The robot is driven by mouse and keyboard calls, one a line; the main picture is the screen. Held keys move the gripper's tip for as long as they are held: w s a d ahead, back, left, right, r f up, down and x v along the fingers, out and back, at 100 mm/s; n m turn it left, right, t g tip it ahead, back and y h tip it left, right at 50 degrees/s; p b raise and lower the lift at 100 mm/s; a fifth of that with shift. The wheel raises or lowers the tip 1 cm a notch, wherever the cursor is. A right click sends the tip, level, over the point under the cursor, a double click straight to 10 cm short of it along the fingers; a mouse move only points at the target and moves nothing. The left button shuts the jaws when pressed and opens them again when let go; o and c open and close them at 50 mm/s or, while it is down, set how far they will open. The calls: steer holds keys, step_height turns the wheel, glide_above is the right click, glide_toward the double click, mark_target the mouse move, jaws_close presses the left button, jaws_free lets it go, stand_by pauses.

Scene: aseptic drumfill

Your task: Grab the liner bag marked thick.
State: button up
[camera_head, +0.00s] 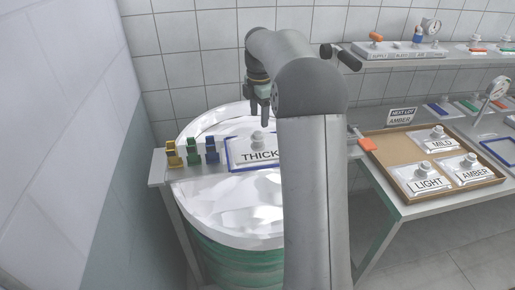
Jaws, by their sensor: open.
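The liner bag marked THICK (259,156) lies flat inside a blue-outlined spot on a narrow shelf across the drum. A grey spout cap stands up from its upper middle. My gripper (265,118) points down just above and slightly right of this cap. It is open, and I see no bag lifted in it. Whether a fingertip touches the cap cannot be told. My arm hides the right end of the bag.
A green drum (235,255) with a white liner stands under the shelf (160,170). Yellow, green and blue clips (193,153) stand left of the bag. A brown tray (375,147) at right holds bags marked MILD (440,143), LIGHT (427,184) and AMBER (474,174).

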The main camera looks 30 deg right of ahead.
mark_target(258, 133)
step_height(258, 133, down, 8)
steer(key=shift+a+f+p, duration=0.15)
steer(key=shift+p, duration=0.7)
steer(key=shift+w, duration=0.1)
jaws_close()
